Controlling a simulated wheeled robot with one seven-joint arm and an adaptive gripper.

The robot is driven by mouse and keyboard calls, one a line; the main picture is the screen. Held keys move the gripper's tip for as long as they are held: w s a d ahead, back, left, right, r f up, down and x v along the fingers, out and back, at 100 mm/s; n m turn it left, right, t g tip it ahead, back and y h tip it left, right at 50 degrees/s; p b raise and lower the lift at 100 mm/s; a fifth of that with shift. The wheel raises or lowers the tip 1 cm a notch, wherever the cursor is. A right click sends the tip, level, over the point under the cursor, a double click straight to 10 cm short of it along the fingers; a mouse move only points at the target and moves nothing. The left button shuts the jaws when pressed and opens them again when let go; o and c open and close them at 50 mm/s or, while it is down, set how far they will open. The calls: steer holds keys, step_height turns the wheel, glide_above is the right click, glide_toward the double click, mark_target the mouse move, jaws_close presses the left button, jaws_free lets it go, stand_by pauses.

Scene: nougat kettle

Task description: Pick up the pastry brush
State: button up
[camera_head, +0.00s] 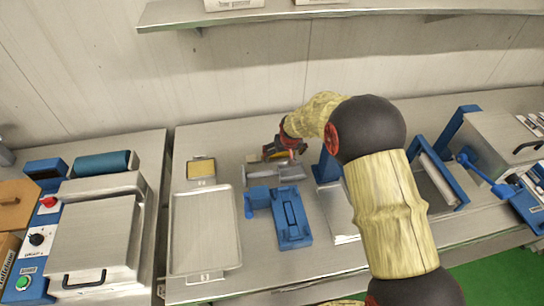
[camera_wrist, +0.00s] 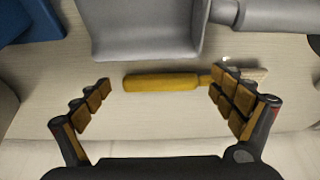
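The pastry brush lies flat on the steel worktop. In the wrist view its yellow wooden handle (camera_wrist: 165,82) runs sideways across the middle. Its ferrule and pale bristles are at the right, partly hidden behind my right finger. My gripper (camera_wrist: 162,88) is open and empty, with one finger left of the handle's end and the other over the ferrule end. I cannot tell whether the fingers touch the brush. In the head view my gripper (camera_head: 283,150) is low over the back of the worktop, and the brush is hard to make out beside it.
A grey metal scoop-like piece (camera_wrist: 145,35) lies close beside the brush. A blue fixture (camera_head: 291,217), a shallow tray (camera_head: 176,232) and a small yellow-filled dish (camera_head: 201,168) are on the worktop (camera_head: 232,150). Blue-framed equipment (camera_head: 438,178) stands right; the wall (camera_head: 220,85) is behind.

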steer(key=c, duration=1)
steer(key=shift+r, duration=0.5)
step_height(320, 180, up, 2)
steer(key=shift+r+p, duration=0.15)
steer(key=shift+p, duration=0.15)
steer(key=s+r, duration=0.3)
steer(key=s, duration=0.1)
steer(key=s+r+p, duration=0.1)
steer(key=s+r, duration=0.2)
steer(key=s, duration=0.2)
steer(key=s+a+r, duration=0.1)
steer(key=s+r, duration=0.2)
steer(key=s, duration=0.2)
steer(key=shift+r+p, duration=0.35)
steer(key=shift+p, duration=0.05)
